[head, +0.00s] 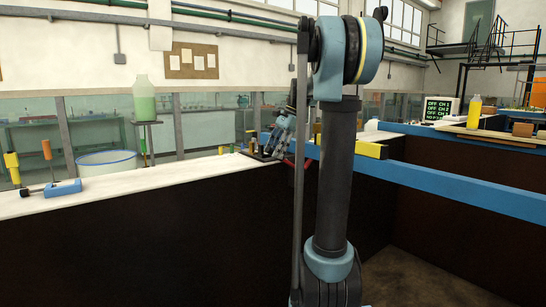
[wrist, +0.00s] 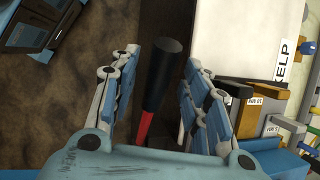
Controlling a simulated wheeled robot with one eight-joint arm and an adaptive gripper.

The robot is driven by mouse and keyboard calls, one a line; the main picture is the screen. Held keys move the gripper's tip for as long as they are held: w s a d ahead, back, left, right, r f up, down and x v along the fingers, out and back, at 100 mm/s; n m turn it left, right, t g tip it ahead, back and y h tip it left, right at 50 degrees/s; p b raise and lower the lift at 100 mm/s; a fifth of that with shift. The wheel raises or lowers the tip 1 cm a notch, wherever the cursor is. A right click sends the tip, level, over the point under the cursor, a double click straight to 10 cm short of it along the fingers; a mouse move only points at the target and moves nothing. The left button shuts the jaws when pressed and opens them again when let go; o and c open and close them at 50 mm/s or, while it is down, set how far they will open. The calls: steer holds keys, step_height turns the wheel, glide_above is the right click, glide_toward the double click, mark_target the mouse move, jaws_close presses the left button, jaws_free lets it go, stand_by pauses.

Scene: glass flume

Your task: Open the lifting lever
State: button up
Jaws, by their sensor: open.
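A lever with a black grip (wrist: 163,75) and a red shaft (wrist: 144,128), likely the lifting lever, stands between my gripper's fingers in the wrist view. My gripper (wrist: 162,62) is open, with one blue-and-white finger on each side of the lever. I see gaps beside the grip and no clear contact. In the head view my gripper (head: 270,150) points down over the far end of the white counter. A small red piece (head: 291,161) shows beside it, perhaps the lever's shaft. My arm hides much of that area, and the lever's base is hidden.
A blue beam (head: 450,187) runs right of my arm. Labelled boxes (wrist: 258,102) stand close right of my gripper in the wrist view.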

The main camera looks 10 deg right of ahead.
steer(key=shift+x, duration=1.1)
jaws_close()
steer(key=shift+d+f, duration=0.1)
